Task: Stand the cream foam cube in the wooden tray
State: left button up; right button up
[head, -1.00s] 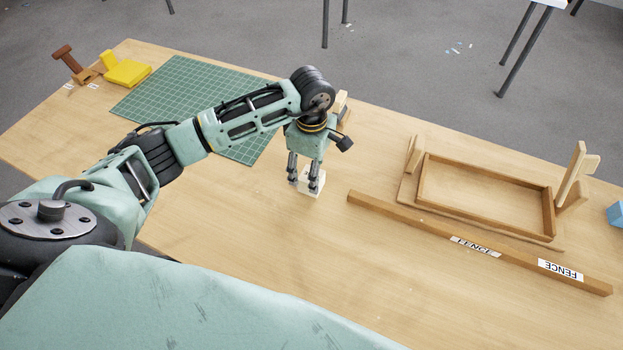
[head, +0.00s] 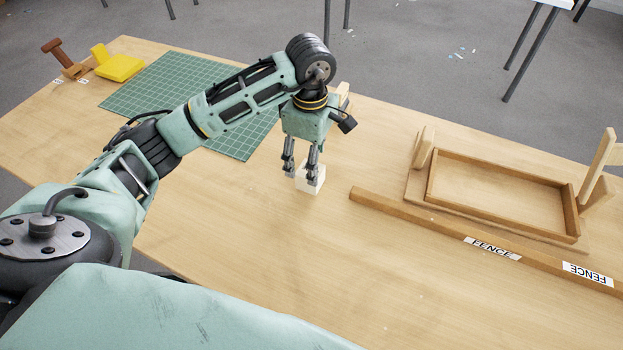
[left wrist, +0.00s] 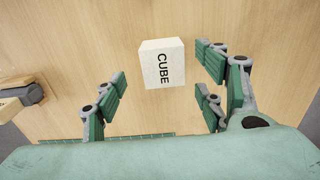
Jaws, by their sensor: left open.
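The cream foam cube (head: 311,181) stands on the table, partly hidden behind my left gripper's fingers in the head view. In the left wrist view the cube (left wrist: 163,64), lettered CUBE, lies ahead of the spread fingers. My left gripper (head: 301,174) points down just above the cube, open and empty; its fingers also show in the left wrist view (left wrist: 160,95). The wooden tray (head: 500,207) lies empty on the table to the right, a shallow rectangular frame on a base board. My right gripper is not in view.
A long wooden bar with FENCE labels (head: 430,222) lies along the tray's near side, between cube and tray. Wooden uprights (head: 600,160) stand at the tray's ends. The table's front middle is clear.

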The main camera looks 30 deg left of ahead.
aim_at(300, 182)
pick_arm(q)
jog(key=f, duration=0.1)
jog(key=f+p, duration=0.1)
jog(key=f, duration=0.3)
jog(key=shift+s+d+f+p, duration=0.1)
jog(key=shift+s+f+p, duration=0.05)
jog(key=shift+s+p, duration=0.15)
jog(key=shift+f, duration=0.4)
jog(key=shift+c, duration=0.4)
jog(key=c, duration=0.8)
jog(key=shift+o, duration=0.2)
jog(key=shift+r, duration=0.1)
